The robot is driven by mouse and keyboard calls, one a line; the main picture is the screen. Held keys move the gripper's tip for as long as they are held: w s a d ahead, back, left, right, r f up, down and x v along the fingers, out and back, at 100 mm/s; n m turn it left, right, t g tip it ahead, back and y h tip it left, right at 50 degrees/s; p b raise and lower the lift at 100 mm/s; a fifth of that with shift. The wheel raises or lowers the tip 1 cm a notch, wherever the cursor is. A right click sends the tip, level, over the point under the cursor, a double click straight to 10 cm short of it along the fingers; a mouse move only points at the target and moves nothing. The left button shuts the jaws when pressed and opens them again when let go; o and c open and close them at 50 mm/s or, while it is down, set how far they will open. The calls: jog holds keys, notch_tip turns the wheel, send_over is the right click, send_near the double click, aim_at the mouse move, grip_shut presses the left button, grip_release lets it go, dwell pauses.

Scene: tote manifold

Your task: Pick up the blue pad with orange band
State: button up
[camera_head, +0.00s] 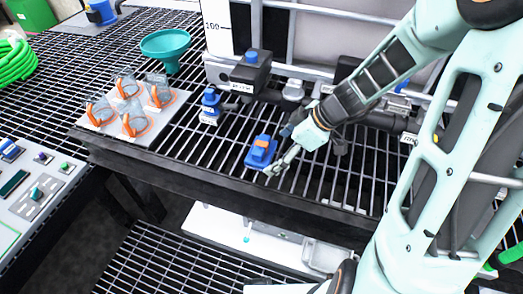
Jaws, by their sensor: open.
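The blue pad with an orange band (261,152) lies on the dark grated deck near its front edge, in the middle of the head view. My gripper (278,163) reaches in from the right. Its fingers are open, and their tips are close to the pad's lower right side. I cannot tell whether they touch it. The pad shows almost fully and nothing is between the fingers that I can make out.
A blue-topped item (210,105) stands behind left of the pad. A white board with several clear cups with orange bands (130,110) and a teal funnel (165,44) are at left. A tote with black valves (250,72) stands behind. Grating left of the pad is clear.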

aim_at(266, 145)
jog(key=a, duration=0.2)
jog(key=w+a, duration=0.1)
jog(key=a, duration=0.1)
jog(key=shift+w+a+f, duration=0.1)
jog(key=shift+w, duration=0.1)
jog(key=shift+w+a+f, duration=0.1)
jog(key=shift+f, duration=0.35)
jog(key=c, duration=1.2)
